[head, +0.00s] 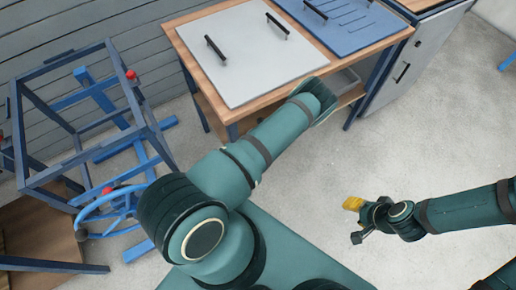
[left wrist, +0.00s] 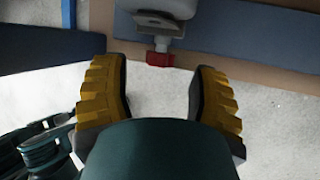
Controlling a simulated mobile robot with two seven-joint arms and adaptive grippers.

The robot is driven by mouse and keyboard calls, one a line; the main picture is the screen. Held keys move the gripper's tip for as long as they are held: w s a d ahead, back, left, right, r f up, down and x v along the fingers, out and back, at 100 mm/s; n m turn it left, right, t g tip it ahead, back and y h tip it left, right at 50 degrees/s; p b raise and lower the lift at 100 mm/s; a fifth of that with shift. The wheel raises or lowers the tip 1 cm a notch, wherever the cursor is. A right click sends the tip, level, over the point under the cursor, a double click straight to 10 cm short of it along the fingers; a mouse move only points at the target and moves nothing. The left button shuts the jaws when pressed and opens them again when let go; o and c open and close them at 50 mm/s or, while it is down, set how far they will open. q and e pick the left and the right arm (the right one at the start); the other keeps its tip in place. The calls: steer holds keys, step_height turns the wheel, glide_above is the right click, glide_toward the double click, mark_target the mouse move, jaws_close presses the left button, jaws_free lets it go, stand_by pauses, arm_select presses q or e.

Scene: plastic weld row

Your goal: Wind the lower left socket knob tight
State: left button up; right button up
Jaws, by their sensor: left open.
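In the left wrist view a red knob (left wrist: 160,59) sits on the end of a short stem under a pale grey fitting (left wrist: 160,8). Whether it is the lower left socket knob I cannot tell. My left gripper (left wrist: 158,68) is open, its two yellow ribbed fingers apart. The knob shows in line with the gap, at or beyond the fingertips, and nothing is held. In the head view my left arm hides this gripper and the knob. My right gripper (head: 363,215) is over the floor at the right, with one yellow finger visible.
A wooden-topped bench (head: 185,45) carries a white panel (head: 245,50) with black handles and a blue panel (head: 345,20). A blue metal frame (head: 75,135) with red knobs (head: 131,75) stands at the left. Concrete floor (head: 440,130) is clear at the right.

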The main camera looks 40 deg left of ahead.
arm_select(q)
steer(key=shift+b+x, duration=0.3)
steer(key=shift+x, duration=1.3)
jaws_close()
